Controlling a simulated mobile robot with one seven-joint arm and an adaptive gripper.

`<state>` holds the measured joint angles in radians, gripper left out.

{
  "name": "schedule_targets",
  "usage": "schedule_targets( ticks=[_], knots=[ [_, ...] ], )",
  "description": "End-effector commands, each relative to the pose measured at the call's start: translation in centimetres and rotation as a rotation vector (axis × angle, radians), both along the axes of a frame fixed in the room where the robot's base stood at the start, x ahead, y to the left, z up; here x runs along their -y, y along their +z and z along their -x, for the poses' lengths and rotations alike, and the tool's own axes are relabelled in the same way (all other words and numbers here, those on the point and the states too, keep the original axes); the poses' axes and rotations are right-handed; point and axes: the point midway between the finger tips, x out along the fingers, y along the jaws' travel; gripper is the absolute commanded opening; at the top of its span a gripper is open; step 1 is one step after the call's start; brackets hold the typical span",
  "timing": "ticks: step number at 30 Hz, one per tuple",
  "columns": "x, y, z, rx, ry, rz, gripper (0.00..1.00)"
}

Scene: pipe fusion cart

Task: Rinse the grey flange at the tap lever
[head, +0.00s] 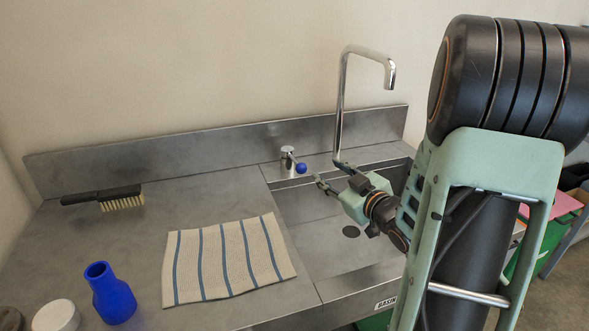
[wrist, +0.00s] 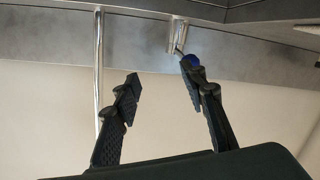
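The tap lever (head: 288,158) is a short chrome post with a blue knob (head: 302,168) behind the basin's left side. In the wrist view the blue knob (wrist: 193,60) shows just behind one fingertip; I cannot tell if they touch. My gripper (head: 330,174) is over the back of the basin, right of the knob. Its fingers stand apart with nothing between them in the wrist view (wrist: 160,76). The chrome spout (head: 342,105) rises behind it. I see no clear grey flange; a pale round piece (head: 57,316) lies front left, and I cannot tell what it is.
A striped cloth (head: 228,260) lies on the steel counter left of the basin (head: 335,265). A blue reducer-shaped fitting (head: 110,294) stands front left, beside a dark round piece (head: 10,319). A brush (head: 105,196) lies at the back left. The basin floor looks empty around its drain.

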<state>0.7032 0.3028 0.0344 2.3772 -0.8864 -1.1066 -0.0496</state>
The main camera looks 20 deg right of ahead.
Motion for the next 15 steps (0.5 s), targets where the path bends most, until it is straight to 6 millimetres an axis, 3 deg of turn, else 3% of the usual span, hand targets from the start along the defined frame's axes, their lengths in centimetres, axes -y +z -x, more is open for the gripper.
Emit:
schedule_targets(
  ticks=[1,6,11,15],
  knots=[
    [-0.3,-1.2,1.3,0.014,0.01,-0.052,0.39],
    [-2.1,-1.6,4.0,0.078,0.053,-0.176,0.39],
    [-2.8,-1.4,4.9,0.106,0.069,-0.222,0.39],
    [-3.1,-1.3,4.2,0.111,0.075,-0.226,0.39]
  ],
)
